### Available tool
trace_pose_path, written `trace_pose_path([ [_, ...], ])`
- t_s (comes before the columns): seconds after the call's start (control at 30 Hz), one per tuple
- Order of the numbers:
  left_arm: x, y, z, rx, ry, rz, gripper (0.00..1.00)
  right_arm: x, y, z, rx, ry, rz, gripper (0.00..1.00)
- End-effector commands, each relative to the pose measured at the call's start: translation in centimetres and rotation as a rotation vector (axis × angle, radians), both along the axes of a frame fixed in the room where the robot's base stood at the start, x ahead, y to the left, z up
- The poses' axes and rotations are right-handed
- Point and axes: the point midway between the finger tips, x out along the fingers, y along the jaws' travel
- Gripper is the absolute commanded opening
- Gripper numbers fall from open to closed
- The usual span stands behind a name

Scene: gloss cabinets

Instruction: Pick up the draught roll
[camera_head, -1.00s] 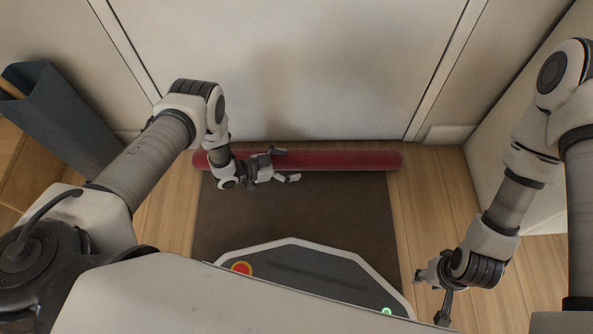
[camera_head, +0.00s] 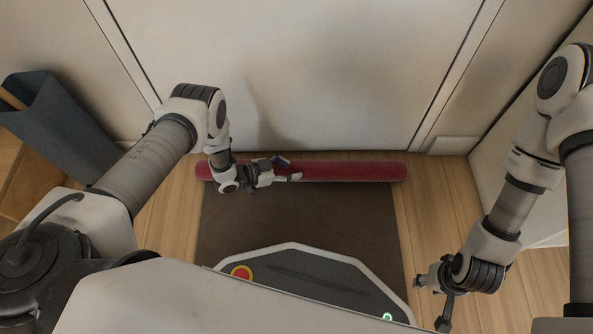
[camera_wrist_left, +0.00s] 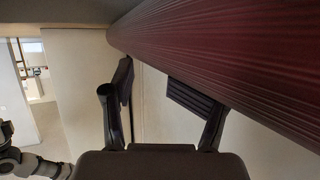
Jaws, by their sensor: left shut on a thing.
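The draught roll (camera_head: 345,171) is a long dark red cylinder with a ribbed surface. In the head view it lies across the foot of the pale door panel, along the far edge of the brown mat. My left gripper (camera_head: 289,169) is at the roll left of its middle, with its fingers shut on it. In the left wrist view the roll (camera_wrist_left: 240,60) crosses the top right above the fingers (camera_wrist_left: 158,88); the exact contact is hard to see. My right gripper (camera_head: 431,301) is open and empty at the lower right, away from the roll.
The brown mat (camera_head: 300,215) covers the wooden floor in front of the roll. The pale door panel (camera_head: 320,70) stands close behind. A dark blue-grey bin (camera_head: 60,125) stands at the left, and a white cabinet side (camera_head: 525,190) at the right.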

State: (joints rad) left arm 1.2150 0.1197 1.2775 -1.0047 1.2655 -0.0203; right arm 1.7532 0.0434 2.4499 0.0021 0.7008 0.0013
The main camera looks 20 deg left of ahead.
Motion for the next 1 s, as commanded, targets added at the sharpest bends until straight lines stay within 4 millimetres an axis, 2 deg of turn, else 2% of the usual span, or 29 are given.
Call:
trace_pose_path([
  [0.03, -0.3, 0.2, -0.6, 0.006, 0.013, 0.007, 0.00, 0.0, 0.0, -0.2, 0.000, 0.000, 0.000, 0.40],
  [0.27, -0.3, 0.1, 0.0, 0.006, 0.013, 0.006, 0.00, 0.0, 0.0, 0.3, 0.000, 0.000, 0.001, 0.40],
  [0.6, -0.1, 0.1, 3.8, 0.006, 0.007, 0.002, 0.00, -0.2, 0.0, 3.0, 0.001, 0.004, 0.006, 0.40],
  [0.87, -3.0, -3.2, 4.0, 0.003, 0.009, -0.002, 0.00, -0.2, 0.0, 4.8, 0.001, 0.005, 0.007, 0.40],
  [1.0, -5.7, -6.1, 4.6, 0.002, 0.010, -0.004, 0.00, -0.2, -0.1, 6.6, 0.001, 0.004, 0.007, 0.40],
])
